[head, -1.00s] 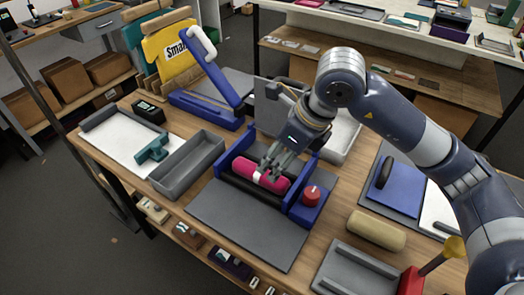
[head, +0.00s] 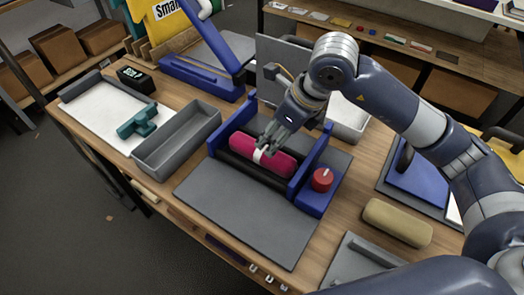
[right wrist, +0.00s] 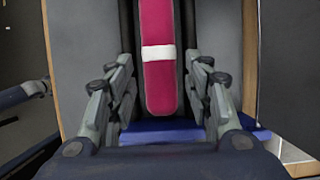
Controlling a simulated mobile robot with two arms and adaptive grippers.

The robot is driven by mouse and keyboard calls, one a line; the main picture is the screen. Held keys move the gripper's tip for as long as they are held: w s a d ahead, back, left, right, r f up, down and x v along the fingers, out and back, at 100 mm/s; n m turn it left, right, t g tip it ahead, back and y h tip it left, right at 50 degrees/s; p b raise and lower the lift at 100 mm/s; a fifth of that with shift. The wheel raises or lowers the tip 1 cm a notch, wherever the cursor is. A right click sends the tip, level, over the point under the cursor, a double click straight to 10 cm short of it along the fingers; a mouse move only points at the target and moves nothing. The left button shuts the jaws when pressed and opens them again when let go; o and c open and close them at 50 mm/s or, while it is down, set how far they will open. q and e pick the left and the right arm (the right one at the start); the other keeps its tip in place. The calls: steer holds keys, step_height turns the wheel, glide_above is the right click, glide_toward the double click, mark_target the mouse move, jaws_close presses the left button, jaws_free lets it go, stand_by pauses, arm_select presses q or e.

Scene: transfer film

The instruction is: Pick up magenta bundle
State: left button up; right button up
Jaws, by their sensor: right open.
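The magenta bundle (head: 243,154) is a roll with a white band around its middle. It lies on the black rollers of a blue-sided machine (head: 299,163) on the workbench. In the right wrist view the bundle (right wrist: 160,85) runs lengthwise between my open fingers. My right gripper (head: 268,150) is at the bundle near its white band, with its fingers pointing down. It is open, and the right wrist view shows a gap between each finger and the bundle. My left gripper is not in view.
A red knob (head: 322,179) sits on the machine's right side. An empty grey tray (head: 178,140) and a teal tool (head: 138,121) stand to the left. A tan roll (head: 397,222) lies to the right. The grey mat (head: 240,215) in front is clear.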

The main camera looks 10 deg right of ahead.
mark_target(264, 148)
steer(key=shift+w+a+f, duration=0.1)
steer(key=shift+a+f, duration=0.1)
steer(key=shift+f, duration=0.35)
steer(key=shift+w+a+f, duration=0.15)
steer(key=shift+a+f, duration=0.05)
steer(key=shift+f, duration=0.25)
steer(key=p+x, duration=0.2)
steer(key=x, duration=0.1)
steer(key=shift+w+a+f, duration=0.15)
steer(key=shift+f, duration=0.1)
steer(key=shift+w+a+f, duration=0.15)
steer(key=shift+w+f, duration=0.05)
steer(key=shift+f, duration=0.4)
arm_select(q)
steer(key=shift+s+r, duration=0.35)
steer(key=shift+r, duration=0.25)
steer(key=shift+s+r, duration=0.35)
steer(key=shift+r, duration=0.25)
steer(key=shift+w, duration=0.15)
arm_select(e)
steer(key=c, duration=0.8)
